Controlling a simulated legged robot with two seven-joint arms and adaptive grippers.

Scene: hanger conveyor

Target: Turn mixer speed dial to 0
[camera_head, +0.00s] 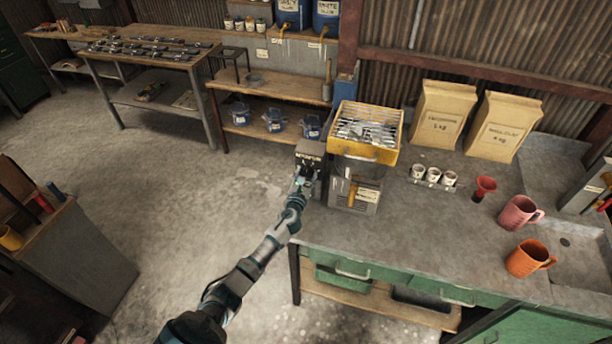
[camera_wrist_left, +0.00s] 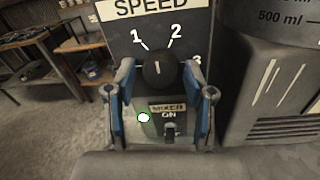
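The black speed dial (camera_wrist_left: 158,70) sits on a dark panel under the word SPEED in the left wrist view. Its white mark points nearly straight up, between 1 and 2. Numbers 1, 2 and part of 3 show; no 0 is visible. My left gripper (camera_wrist_left: 159,72) has its two fingers on either side of the dial, with a small gap on each side. In the head view my left gripper (camera_head: 303,182) is at the front of the control box (camera_head: 310,149). My right gripper is not in view.
Below the dial are a MIXER ON label (camera_wrist_left: 168,109), a toggle switch (camera_wrist_left: 170,131) and a whitish-green light (camera_wrist_left: 143,118). Right of the box stands a machine with a yellow tray (camera_head: 378,152). The counter (camera_head: 400,226) holds cups, mugs and bags.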

